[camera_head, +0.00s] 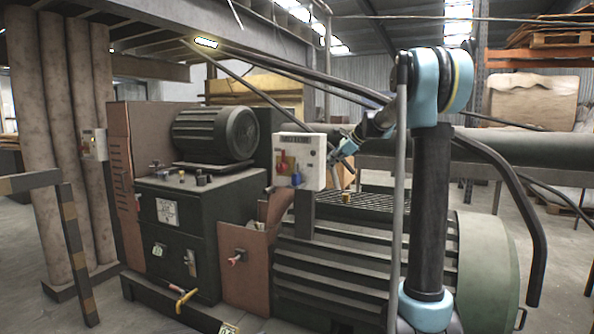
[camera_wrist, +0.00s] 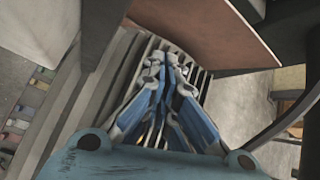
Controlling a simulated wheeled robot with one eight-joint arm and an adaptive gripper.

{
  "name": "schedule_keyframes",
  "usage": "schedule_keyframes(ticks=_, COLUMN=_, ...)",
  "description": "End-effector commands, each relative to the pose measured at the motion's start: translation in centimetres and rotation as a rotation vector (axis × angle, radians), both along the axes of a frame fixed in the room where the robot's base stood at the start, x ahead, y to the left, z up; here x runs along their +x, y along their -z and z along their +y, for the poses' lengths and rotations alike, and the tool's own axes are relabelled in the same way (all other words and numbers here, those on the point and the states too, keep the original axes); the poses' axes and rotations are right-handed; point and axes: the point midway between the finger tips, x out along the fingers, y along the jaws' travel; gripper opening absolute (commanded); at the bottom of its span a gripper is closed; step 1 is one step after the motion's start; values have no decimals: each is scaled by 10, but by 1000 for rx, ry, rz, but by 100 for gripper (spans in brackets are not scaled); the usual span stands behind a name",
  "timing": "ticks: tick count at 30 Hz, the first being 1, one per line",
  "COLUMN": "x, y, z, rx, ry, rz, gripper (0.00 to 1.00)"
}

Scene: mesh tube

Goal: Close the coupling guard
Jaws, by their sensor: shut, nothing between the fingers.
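A brown panel (camera_wrist: 200,32) fills the top of the wrist view. My gripper (camera_head: 336,178) is above the ribbed housing, right of the control box and apart from the guard. In the wrist view its blue fingers (camera_wrist: 171,64) are together and empty, over dark slats.
A white control box (camera_head: 299,161) with red and blue knobs stands on a post close left of my gripper. A dark motor (camera_head: 215,135) sits on the cabinet (camera_head: 178,213). A large pipe (camera_head: 500,147) runs behind my arm. The ribbed housing (camera_head: 330,265) lies below.

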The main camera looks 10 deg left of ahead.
Motion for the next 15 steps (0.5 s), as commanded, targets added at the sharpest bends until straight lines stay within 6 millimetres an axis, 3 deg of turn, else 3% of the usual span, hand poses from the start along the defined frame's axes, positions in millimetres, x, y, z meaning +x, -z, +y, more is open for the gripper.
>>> schedule_keyframes(ticks=1, x=17, y=-2, z=7, rx=45, ry=27, rz=42, gripper=0)
schedule_keyframes(ticks=6, x=56, y=-5, z=25, rx=180, ry=108, rz=177, gripper=0)
schedule_keyframes(ticks=15, x=85, y=-5, z=40, rx=281, ry=165, rz=290, gripper=0)
